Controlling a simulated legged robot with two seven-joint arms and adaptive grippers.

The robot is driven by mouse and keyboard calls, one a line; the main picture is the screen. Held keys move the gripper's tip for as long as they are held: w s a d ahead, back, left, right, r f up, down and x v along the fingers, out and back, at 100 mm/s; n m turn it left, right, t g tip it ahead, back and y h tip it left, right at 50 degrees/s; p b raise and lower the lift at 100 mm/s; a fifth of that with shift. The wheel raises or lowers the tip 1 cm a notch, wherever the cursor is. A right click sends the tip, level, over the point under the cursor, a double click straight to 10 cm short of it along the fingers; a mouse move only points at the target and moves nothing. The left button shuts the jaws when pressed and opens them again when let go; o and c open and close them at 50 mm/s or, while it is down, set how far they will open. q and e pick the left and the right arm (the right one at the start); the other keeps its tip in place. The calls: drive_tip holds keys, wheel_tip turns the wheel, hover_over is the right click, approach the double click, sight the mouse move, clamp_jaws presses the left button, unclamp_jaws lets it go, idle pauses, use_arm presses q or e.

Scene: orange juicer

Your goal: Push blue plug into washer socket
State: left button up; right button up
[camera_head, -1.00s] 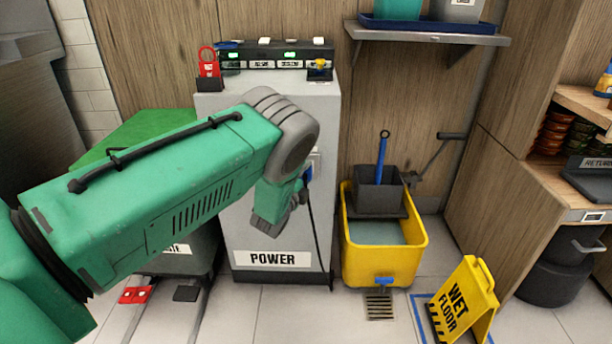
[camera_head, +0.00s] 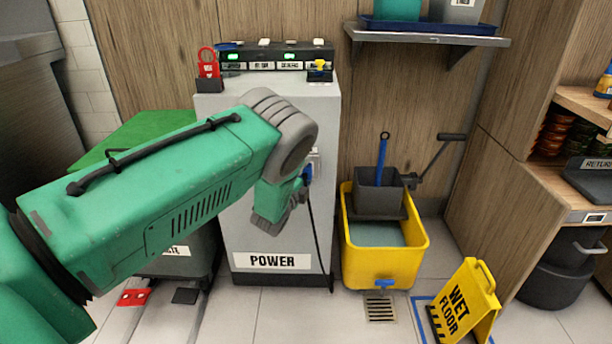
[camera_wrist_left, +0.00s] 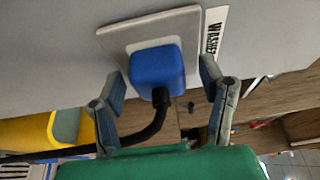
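The blue plug (camera_wrist_left: 157,68) sits at a pale socket plate (camera_wrist_left: 125,38) beside a label reading WASHER in the left wrist view. How deep it sits in the socket cannot be told. A black cord (camera_wrist_left: 150,132) runs from it. In the head view the plug (camera_head: 307,173) shows as a small blue patch on the right part of the grey POWER cabinet (camera_head: 235,215). My left gripper (camera_wrist_left: 163,77) is open, with one finger on each side of the plug and a visible gap to both. In the head view my left arm hides part of the cabinet front. My right gripper is not in view.
A yellow mop bucket (camera_head: 385,262) stands right of the cabinet, with a yellow wet-floor sign (camera_head: 464,303) in front. A black panel (camera_head: 275,57) with green lights sits on the cabinet. A shelf (camera_head: 425,37) hangs at the upper right.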

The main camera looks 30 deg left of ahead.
use_arm(q)
drive_tip(key=s+d, duration=0.2)
drive_tip(key=s, duration=0.9)
drive_tip(key=shift+s, duration=0.4)
drive_tip(key=shift+f, duration=0.15)
drive_tip(key=s+d+f+n+g, duration=0.3)
drive_tip(key=s+f+n+g, duration=0.15)
drive_tip(key=s, duration=0.45)
drive_tip(key=s+d+f+n+g+h, duration=0.1)
drive_tip(key=s+d+f+n+g, duration=0.25)
drive_tip(key=s+f, duration=0.35)
drive_tip(key=s+d+f+n+g, duration=0.2)
drive_tip(key=s+f+n+g, duration=0.25)
drive_tip(key=s, duration=0.55)
drive_tip(key=s+d+n+g+h, duration=0.25)
drive_tip(key=s+d+g, duration=0.25)
drive_tip(key=s, duration=0.6)
wheel_tip(320, 180, up, 16)
drive_tip(key=p, duration=1.4)
drive_tip(key=shift+s+f+n+y, duration=0.25)
drive_tip(key=shift+s+n+y, duration=0.1)
drive_tip(key=shift+s, duration=0.1)
